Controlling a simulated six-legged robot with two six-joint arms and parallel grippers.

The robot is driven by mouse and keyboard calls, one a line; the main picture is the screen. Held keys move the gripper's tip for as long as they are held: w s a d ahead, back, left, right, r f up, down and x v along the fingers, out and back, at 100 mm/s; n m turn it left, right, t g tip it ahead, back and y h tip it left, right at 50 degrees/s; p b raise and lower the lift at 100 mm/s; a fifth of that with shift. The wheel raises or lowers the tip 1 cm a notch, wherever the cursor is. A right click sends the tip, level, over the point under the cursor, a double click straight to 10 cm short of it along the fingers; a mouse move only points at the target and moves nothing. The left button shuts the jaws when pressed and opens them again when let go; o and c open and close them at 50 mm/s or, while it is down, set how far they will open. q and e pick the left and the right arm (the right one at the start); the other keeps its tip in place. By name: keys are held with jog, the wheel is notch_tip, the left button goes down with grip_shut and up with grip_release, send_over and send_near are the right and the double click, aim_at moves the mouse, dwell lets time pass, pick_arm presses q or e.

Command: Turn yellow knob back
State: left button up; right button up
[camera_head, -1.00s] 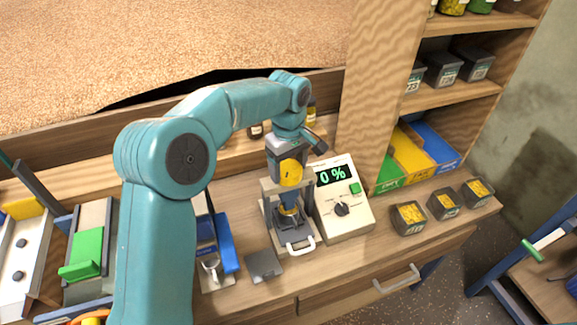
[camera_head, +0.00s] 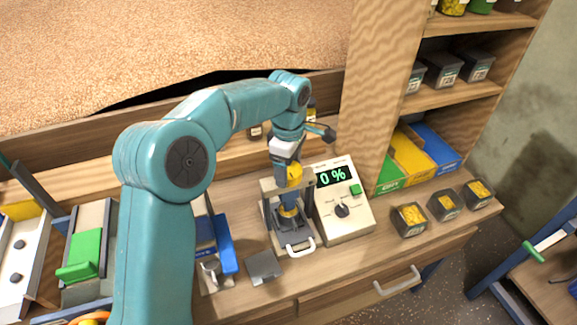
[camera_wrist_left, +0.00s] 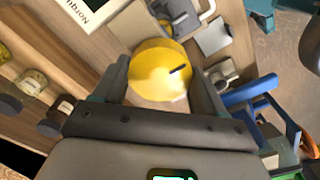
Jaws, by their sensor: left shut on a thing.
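The yellow knob (camera_head: 294,172) sits on top of a small grey press-like device on the wooden bench. It also shows in the left wrist view as a round yellow disc (camera_wrist_left: 150,66) with a short dark mark on its face. My left gripper (camera_head: 289,165) comes down on it from above and is shut on it, with one finger on each side in the left wrist view (camera_wrist_left: 162,84). The device's grey frame (camera_head: 268,186) and white front handle (camera_head: 300,247) show below the knob. Gripper and wrist hide part of the knob in the head view. My right gripper is out of view.
A white meter box (camera_head: 350,222) reading 0 % stands close on the device's right. A grey plate (camera_head: 264,266) lies in front, and a blue block (camera_head: 227,245) stands to the left. Several small bins of yellow pieces (camera_head: 409,219) stand further right.

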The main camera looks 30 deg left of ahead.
pick_arm(q)
jog(key=shift+w+a+r, duration=0.1)
jog(key=shift+r, duration=0.1)
jog(key=o, duration=1)
jog(key=shift+o, duration=0.2)
jog(key=shift+f, duration=0.1)
jog(key=shift+r, duration=0.4)
notch_tip(320, 180, up, 16)
jog(key=p, duration=0.2)
jog(key=shift+f, duration=0.2)
